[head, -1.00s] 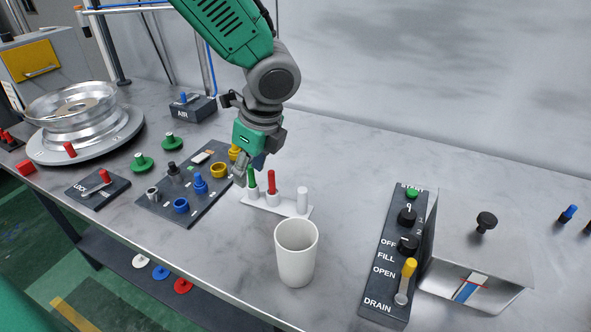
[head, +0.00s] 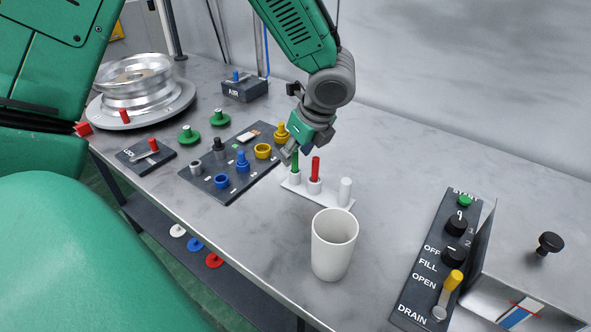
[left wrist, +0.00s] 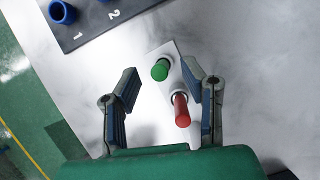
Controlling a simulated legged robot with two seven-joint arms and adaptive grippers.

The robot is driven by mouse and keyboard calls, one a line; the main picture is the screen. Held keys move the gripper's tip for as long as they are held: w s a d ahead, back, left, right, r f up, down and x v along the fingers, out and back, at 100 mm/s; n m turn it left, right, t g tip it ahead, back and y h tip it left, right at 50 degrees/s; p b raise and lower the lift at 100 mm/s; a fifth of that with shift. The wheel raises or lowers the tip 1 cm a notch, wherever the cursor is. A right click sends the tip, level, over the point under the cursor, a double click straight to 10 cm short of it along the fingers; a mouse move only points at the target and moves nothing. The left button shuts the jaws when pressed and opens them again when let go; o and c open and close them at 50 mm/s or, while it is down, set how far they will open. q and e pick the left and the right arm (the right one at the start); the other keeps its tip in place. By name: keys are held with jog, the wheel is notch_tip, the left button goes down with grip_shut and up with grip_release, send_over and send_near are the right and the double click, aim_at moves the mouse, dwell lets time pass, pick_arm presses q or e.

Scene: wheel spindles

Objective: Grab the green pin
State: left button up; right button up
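The green pin (head: 295,163) stands upright in the left hole of a small white holder (head: 331,198). The red pin (head: 315,167) stands in the middle, and a white post (head: 345,190) at the right end. My left gripper (head: 294,153) is at the green pin and partly hides it. In the left wrist view my left gripper (left wrist: 160,68) is open. The green pin (left wrist: 160,69) lies between its fingertips, with visible gaps on both sides. The red pin (left wrist: 181,109) shows nearer the palm. My right gripper is not in view.
A white cup (head: 334,245) stands in front of the holder. A dark tray (head: 229,194) with coloured parts lies to the left. A control panel (head: 440,260) stands to the right. The wheel (head: 135,85) is at the back left. Bare table lies behind the holder.

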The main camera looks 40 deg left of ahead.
aim_at(295, 170)
pick_arm(q)
jog(key=x, duration=0.3)
jog(key=shift+w+d, duration=0.1)
jog(key=shift+w, duration=0.05)
grip_shut()
